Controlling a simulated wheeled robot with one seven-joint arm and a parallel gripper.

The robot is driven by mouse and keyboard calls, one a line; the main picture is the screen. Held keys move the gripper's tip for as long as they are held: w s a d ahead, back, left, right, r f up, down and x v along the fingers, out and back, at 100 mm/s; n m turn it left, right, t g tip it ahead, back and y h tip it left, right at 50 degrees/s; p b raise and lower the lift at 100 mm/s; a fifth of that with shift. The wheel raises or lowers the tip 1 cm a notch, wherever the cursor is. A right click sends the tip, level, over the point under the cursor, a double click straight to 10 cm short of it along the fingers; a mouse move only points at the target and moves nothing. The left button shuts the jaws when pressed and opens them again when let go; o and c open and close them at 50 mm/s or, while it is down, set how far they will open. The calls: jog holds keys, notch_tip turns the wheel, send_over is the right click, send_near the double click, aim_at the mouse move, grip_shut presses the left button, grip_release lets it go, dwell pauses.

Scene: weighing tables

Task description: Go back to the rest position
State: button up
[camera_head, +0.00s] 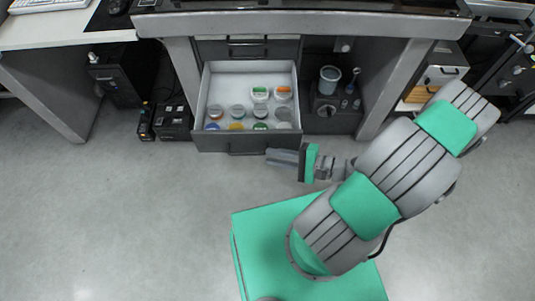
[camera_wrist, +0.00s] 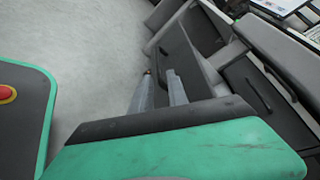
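My gripper (camera_head: 270,157) is just in front of the open drawer's front face in the head view, pointing left. In the wrist view, its two grey fingers (camera_wrist: 160,82) stand apart with nothing between them. My arm reaches from the green base at the lower right. The open drawer (camera_head: 201,100) holds several small round jars, among them one with a green label (camera_head: 260,92) and one with an orange label (camera_head: 283,92).
Grey table legs (camera_head: 395,90) flank the drawer cabinet. A dark box with a beaker (camera_head: 330,80) stands right of the drawer. A black computer case (camera_head: 118,78) and small black devices (camera_head: 172,122) are at left. Floor (camera_head: 110,210) at left is clear.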

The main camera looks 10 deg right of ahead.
jog(key=shift+a, duration=0.1)
notch_tip(320, 180, up, 44)
jog(key=d+n+g+h+p, duration=0.2)
jog(key=n+g+h+p, duration=0.3)
jog(key=n+h+p, duration=0.8)
jog(key=p, duration=1)
jog(key=shift+d, duration=0.2)
